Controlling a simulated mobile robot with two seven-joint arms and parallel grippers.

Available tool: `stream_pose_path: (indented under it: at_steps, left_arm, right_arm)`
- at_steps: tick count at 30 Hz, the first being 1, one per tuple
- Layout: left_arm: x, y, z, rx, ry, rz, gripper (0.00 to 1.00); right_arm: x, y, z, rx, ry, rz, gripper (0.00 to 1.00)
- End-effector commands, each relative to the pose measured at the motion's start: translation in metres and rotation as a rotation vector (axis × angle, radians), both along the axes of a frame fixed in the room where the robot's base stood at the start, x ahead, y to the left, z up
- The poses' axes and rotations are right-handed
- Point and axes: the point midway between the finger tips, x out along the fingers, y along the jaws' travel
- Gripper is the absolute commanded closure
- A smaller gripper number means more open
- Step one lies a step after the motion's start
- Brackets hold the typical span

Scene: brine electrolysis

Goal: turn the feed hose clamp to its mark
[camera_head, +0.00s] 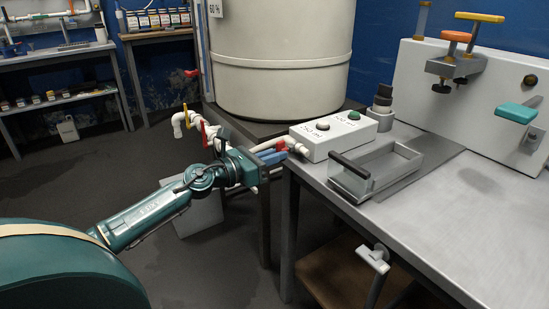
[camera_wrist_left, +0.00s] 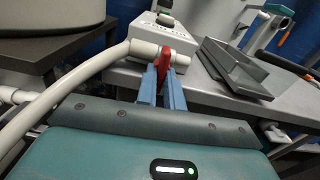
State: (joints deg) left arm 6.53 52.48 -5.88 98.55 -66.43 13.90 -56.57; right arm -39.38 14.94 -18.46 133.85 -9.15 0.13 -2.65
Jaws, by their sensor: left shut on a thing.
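The feed hose clamp appears to be the small red piece (camera_head: 281,145) on a white hose fitting at the left end of the white box. It also shows in the left wrist view (camera_wrist_left: 164,60). My left gripper (camera_head: 273,155) reaches it from the left, and its blue fingers (camera_wrist_left: 162,78) are shut on the red clamp from either side. The pale hose (camera_wrist_left: 65,92) runs into the fitting from the left. I cannot make out the mark. My right gripper is not in view.
The white box (camera_head: 326,138) with green and grey buttons stands at the table's left edge, beside a metal tray (camera_head: 378,170). A large cream tank (camera_head: 283,75) stands behind. Pipes with red and yellow handles (camera_head: 190,122) are left of it. The steel table (camera_head: 470,225) is clear at front right.

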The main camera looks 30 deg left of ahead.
Motion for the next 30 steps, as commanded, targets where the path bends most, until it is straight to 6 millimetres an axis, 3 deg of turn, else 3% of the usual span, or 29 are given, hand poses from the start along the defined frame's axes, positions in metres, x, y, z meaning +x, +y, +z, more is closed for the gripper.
stream_pose_path:
  at_steps: [11, 12, 19, 30]
  left_arm:
    - [-0.0001, -0.0001, -0.0004, 0.004, 0.000, -0.001, 1.00]
    - [-0.0001, -0.0001, -0.0004, 0.004, 0.000, -0.001, 0.89]
    - [-0.0001, 0.0000, -0.0003, 0.003, 0.000, 0.000, 0.71]
    - [-0.0044, 0.0020, -0.0011, 0.001, 0.001, 0.000, 0.69]
  right_arm:
    - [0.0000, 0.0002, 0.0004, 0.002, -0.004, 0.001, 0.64]
    - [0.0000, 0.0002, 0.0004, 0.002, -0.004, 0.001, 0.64]
    - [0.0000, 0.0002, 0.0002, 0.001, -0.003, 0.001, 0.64]
    - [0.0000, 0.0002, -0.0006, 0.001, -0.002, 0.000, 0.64]
